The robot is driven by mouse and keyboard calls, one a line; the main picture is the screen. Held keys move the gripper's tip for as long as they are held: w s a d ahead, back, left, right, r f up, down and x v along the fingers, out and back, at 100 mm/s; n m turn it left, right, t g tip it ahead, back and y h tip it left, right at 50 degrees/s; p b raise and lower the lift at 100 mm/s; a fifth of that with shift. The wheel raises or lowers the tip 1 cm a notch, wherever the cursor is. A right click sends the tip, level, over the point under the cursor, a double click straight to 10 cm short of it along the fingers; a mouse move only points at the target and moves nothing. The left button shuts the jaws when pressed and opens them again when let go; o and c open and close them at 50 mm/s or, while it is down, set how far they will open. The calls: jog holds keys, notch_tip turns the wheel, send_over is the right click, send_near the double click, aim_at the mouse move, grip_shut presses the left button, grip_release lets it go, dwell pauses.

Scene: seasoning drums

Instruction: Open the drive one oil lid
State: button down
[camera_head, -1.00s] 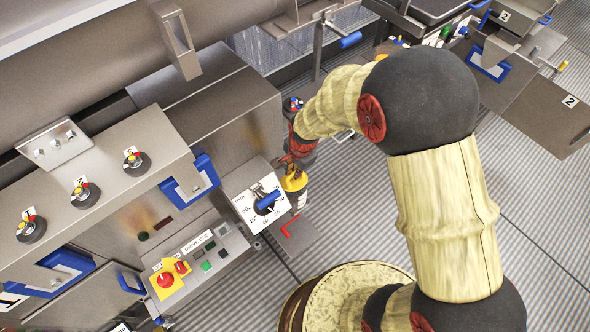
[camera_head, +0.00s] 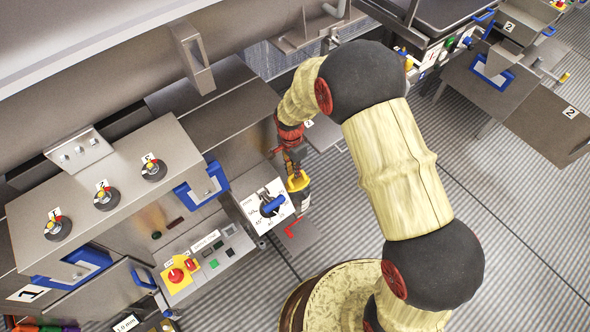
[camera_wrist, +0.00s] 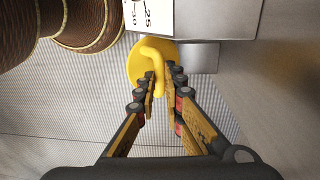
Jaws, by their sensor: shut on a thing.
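The oil lid is a round yellow cap (camera_wrist: 140,62) with a raised, curved yellow handle (camera_wrist: 157,66), near the top middle of the wrist view. My gripper (camera_wrist: 161,78) is shut on this handle, one finger on each side. In the head view the yellow lid (camera_head: 298,183) is at the tip of my gripper (camera_head: 294,168), beside the white dial plate. A dark container (camera_head: 301,200) shows just below the lid. I cannot tell whether the lid is seated on it or lifted.
The white dial plate with a blue knob (camera_head: 271,205) is close to the left of my gripper. A control panel with a red button on yellow (camera_head: 176,275) and several black knobs are farther left.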

jog(key=c, duration=1.9)
grip_release()
jog(key=r, duration=1.2)
jog(key=shift+w+a, duration=0.3)
jog(key=shift+w, duration=0.1)
